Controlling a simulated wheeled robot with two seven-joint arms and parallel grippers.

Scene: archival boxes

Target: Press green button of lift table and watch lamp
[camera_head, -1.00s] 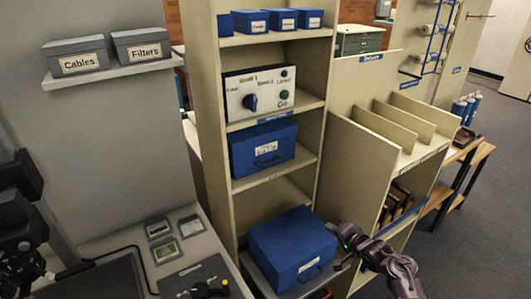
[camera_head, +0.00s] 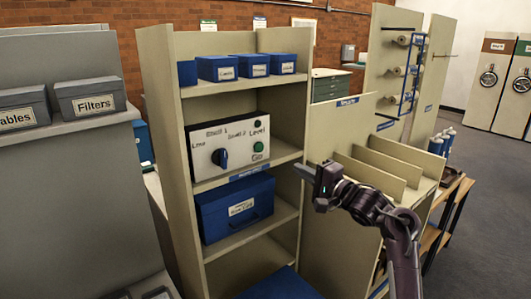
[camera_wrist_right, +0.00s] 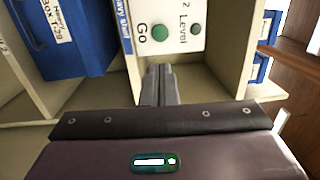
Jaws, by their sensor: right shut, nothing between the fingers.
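The control panel (camera_head: 238,132) is a white box on a shelf, with a dark blue knob (camera_head: 220,157) and printed labels. Its green Go button (camera_head: 258,147) sits at the lower right, below the green Level lamp (camera_head: 258,125), which looks dark. In the right wrist view the Go button (camera_wrist_right: 160,33) lies just beyond the fingertips and the Level lamp (camera_wrist_right: 195,29) is to its right. My right gripper (camera_head: 300,172) is shut and empty, in front of the shelf and right of the panel. It appears apart from the button. The lift table is out of view.
A blue box (camera_head: 236,208) stands on the shelf below the panel, and several small blue boxes sit above. Another blue box top (camera_head: 280,285) shows at the bottom edge. A beige divider rack (camera_head: 335,205) stands right of the shelf, close behind my right arm.

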